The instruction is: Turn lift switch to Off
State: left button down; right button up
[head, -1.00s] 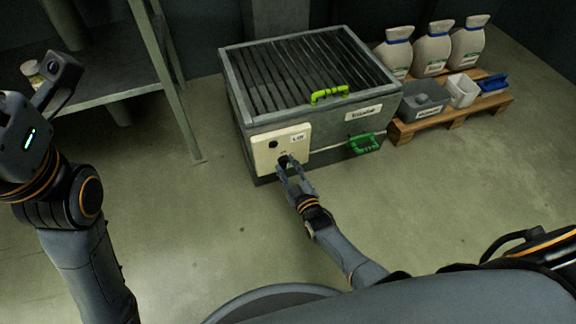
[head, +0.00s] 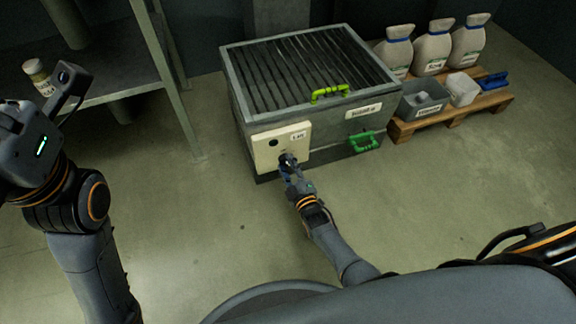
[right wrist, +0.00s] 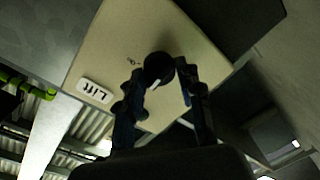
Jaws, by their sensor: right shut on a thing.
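The lift switch is a round black knob (right wrist: 158,68) with a white mark, on a cream panel (head: 267,153) with a "Lift" label (right wrist: 96,91). The panel is on the front of a grey grated metal box (head: 240,100). My right gripper (head: 288,163) is at the panel, its fingers shut on the knob; in the right wrist view the fingers (right wrist: 168,80) stand on either side of it. Small lettering shows beside the knob, too small to read surely.
A pallet (head: 450,116) at right holds bags and bins. A metal shelf (head: 120,92) with a jar (head: 38,76) stands at left. The floor before the box is clear.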

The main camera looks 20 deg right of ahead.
aim_at(283, 136)
jog(key=shift+w+r, duration=0.1)
jog(key=shift+r, duration=0.05)
jog(key=o, duration=1.1)
jog(key=shift+o, duration=0.2)
notch_tip(283, 136, up, 10)
jog(key=shift+f, duration=0.1)
jog(key=shift+o, duration=0.2)
